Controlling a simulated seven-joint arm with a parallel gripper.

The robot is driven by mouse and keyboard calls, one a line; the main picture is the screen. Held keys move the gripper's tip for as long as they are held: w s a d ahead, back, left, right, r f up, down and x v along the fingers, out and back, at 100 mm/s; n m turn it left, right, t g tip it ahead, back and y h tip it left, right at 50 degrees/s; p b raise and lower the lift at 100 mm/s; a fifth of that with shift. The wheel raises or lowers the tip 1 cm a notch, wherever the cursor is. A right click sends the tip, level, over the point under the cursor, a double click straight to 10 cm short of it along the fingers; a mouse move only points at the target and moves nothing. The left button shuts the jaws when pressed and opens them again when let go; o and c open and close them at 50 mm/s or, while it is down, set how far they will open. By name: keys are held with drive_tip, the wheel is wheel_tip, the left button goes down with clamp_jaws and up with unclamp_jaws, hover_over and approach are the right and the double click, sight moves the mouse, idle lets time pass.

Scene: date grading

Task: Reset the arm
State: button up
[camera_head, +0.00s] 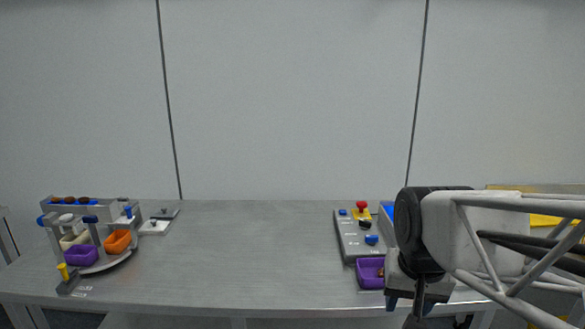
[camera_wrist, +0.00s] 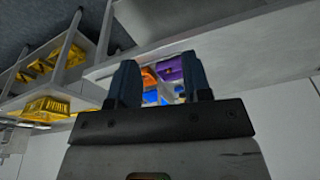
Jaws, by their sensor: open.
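My gripper (camera_head: 407,304) hangs at the front right edge of the table in the head view, fingers pointing down. In the wrist view its two dark blue fingers (camera_wrist: 160,75) stand apart with nothing held between them. My forearm reaches in from the right and hides part of the table behind it. The grey table (camera_head: 260,250) runs across the head view.
A purple bin (camera_head: 370,272) and a grey control box (camera_head: 357,238) with a red knob (camera_head: 361,205) stand just left of my gripper. A sorting rig (camera_head: 90,228) with small bins stands far left. The table's middle is clear. Yellow crates (camera_wrist: 45,108) show in the wrist view.

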drive_tip(key=s+f+n, duration=0.2)
drive_tip(key=s, duration=0.4)
drive_tip(key=shift+s+a+f, duration=0.2)
drive_tip(key=shift+s+a, duration=0.05)
drive_tip(key=shift+s, duration=0.15)
drive_tip(key=shift+c, duration=0.2)
idle(0.6)
